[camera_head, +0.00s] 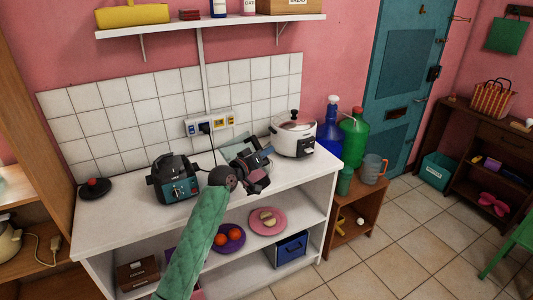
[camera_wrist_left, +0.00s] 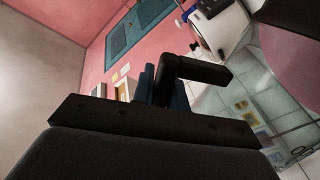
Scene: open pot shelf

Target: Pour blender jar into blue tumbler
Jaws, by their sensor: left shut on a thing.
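My left gripper (camera_head: 258,172) comes in from the lower left above the white counter. It is shut on the black handle (camera_wrist_left: 195,72) of the clear blender jar (camera_head: 236,148). The jar appears tilted, and its see-through wall also shows at the right of the left wrist view (camera_wrist_left: 272,100). My gripper and wrist hide part of the jar, and I cannot make out its contents. A teal tumbler (camera_head: 345,182) stands on the low wooden stand, to the right of the counter and apart from the jar. My right gripper is not in view.
A black and teal appliance (camera_head: 174,181) stands left of my gripper, and a white cooker (camera_head: 294,136) to its right. A grey-blue jug (camera_head: 373,168) and green (camera_head: 354,136) and blue (camera_head: 329,128) bottles crowd the tumbler. The counter's (camera_head: 110,215) left part is mostly clear.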

